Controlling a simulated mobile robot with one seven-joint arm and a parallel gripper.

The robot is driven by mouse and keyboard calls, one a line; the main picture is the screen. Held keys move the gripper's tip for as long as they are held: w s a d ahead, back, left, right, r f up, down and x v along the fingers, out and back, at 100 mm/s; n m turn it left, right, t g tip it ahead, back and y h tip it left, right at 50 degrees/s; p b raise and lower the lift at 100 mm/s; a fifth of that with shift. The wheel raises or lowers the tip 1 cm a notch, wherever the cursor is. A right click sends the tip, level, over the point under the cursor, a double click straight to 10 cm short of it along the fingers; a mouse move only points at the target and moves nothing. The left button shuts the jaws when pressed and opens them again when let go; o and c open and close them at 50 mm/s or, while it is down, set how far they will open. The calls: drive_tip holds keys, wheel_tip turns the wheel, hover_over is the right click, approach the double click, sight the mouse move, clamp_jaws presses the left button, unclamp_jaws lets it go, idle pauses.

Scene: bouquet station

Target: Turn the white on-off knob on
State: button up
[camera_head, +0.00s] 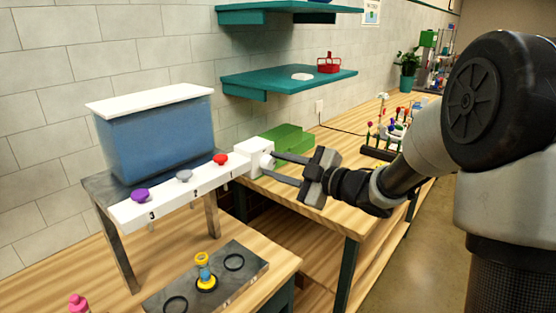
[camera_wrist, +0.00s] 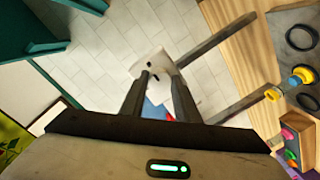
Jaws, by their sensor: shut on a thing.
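The white block (camera_head: 254,152) sits at the right end of the white numbered panel (camera_head: 190,193) under the blue water tank (camera_head: 160,137). My gripper (camera_head: 268,166) reaches in from the right, with its fingertips at the block's right face. In the wrist view my gripper (camera_wrist: 160,79) has its two fingers on either side of the white on-off knob (camera_wrist: 160,88). It is shut on the knob. The fingers hide much of the knob, so its turned angle cannot be told. The white block (camera_wrist: 152,66) with dark marks shows just beyond the fingertips.
Purple (camera_head: 140,195), grey (camera_head: 184,175) and red (camera_head: 220,159) knobs line the panel. A dark tray (camera_head: 222,285) with rings and a yellow-blue piece (camera_head: 204,272) lies below. Teal shelves (camera_head: 290,80) hang above.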

drive_tip(key=shift+f+m, duration=0.1)
drive_tip(key=shift+m, duration=0.2)
drive_tip(key=o, duration=1)
drive_tip(key=shift+o, duration=0.2)
drive_tip(key=shift+s+d, duration=0.1)
drive_tip(key=shift+d, duration=0.05)
drive_tip(key=v, duration=1.7)
drive_tip(key=shift+d, duration=0.1)
